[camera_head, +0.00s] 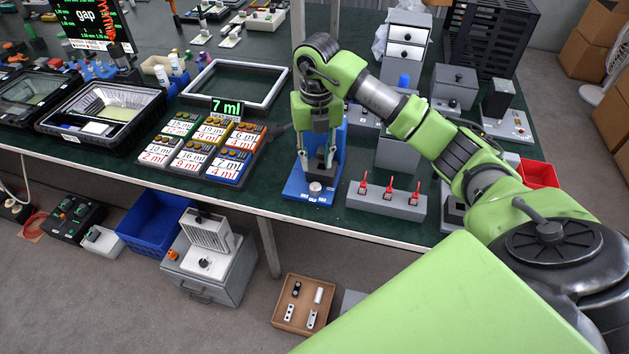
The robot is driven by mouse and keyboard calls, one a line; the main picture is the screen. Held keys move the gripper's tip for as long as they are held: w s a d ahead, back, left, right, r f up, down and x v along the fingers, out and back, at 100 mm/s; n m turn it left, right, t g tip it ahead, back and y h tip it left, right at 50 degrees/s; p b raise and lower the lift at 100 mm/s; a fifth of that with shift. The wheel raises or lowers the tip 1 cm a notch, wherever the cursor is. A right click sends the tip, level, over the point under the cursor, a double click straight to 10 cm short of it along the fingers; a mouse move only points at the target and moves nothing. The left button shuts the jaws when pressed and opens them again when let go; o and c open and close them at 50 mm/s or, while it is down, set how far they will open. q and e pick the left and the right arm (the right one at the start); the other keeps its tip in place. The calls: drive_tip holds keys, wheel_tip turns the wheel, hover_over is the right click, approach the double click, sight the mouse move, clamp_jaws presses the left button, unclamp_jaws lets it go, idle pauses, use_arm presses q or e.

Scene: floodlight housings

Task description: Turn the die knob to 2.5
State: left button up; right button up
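A blue device (328,192) stands at the front edge of the green table, with a small round silver knob (315,187) on its front base. I take this to be the die knob; its scale marks are too small to read. My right gripper (318,158) points down over the device, just behind and above the knob. Its two fingers are spread apart, and a dark block of the device shows between and below them. The fingers do not touch the knob. My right arm and gripper hide part of the device's upper body. My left gripper is not in view.
A grey box with several red toggle switches (388,198) is right of the device. Left are several coloured number cards (203,145) with a "7 ml" display (227,107), and an empty grey frame (236,84). A wooden tray (303,304) sits on the floor.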

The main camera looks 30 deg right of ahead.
hover_over(316, 186)
wheel_tip(316, 186, down, 4)
drive_tip(key=shift+s+a+f, duration=0.1)
drive_tip(key=shift+f, duration=0.05)
wheel_tip(316, 186, down, 5)
drive_tip(key=shift+r+p, duration=0.1)
drive_tip(key=shift+p, duration=0.4)
drive_tip(key=shift+f, duration=0.4)
drive_tip(key=shift+c, duration=0.9)
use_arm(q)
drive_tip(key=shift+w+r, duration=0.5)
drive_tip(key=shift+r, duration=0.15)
use_arm(e)
clamp_jaws()
